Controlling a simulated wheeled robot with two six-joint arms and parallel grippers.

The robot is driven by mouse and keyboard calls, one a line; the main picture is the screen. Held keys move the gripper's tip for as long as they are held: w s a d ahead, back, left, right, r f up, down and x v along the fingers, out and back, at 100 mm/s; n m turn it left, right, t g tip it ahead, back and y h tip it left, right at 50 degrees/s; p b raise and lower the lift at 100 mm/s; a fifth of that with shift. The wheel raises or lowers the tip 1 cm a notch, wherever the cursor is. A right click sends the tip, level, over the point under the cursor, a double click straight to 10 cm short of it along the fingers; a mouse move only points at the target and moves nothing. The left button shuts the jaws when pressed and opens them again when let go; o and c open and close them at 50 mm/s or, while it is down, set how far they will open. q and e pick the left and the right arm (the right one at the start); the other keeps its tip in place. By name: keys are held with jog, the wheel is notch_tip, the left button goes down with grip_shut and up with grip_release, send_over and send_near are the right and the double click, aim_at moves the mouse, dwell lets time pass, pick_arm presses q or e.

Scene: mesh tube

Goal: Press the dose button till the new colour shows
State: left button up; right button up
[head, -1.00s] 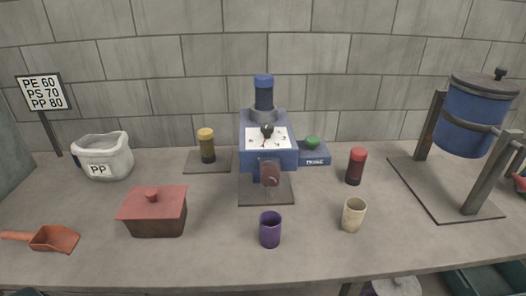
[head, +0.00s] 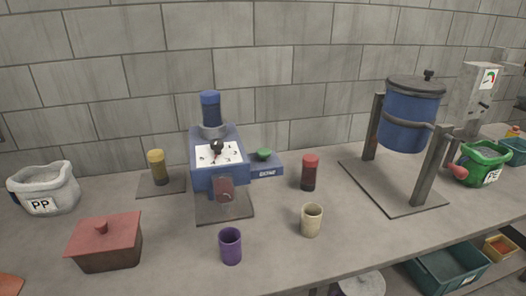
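The dose button is a green dome (head: 264,154) on a small blue box (head: 266,170) labelled "DOSE". The box joins the right side of a blue dosing machine (head: 219,160) with a white dial face (head: 219,153) and a dark knob. A blue-capped cylinder (head: 210,108) stands on top of the machine. Neither of my grippers shows in the head view. Nothing touches the button.
A purple cup (head: 231,246), a cream cup (head: 311,220), a red-capped jar (head: 310,172) and a yellow-capped jar (head: 158,167) stand around the machine. A red-lidded box (head: 106,242) and PP bag (head: 44,189) are left. A blue drum (head: 411,116) and green PE container (head: 484,163) are right.

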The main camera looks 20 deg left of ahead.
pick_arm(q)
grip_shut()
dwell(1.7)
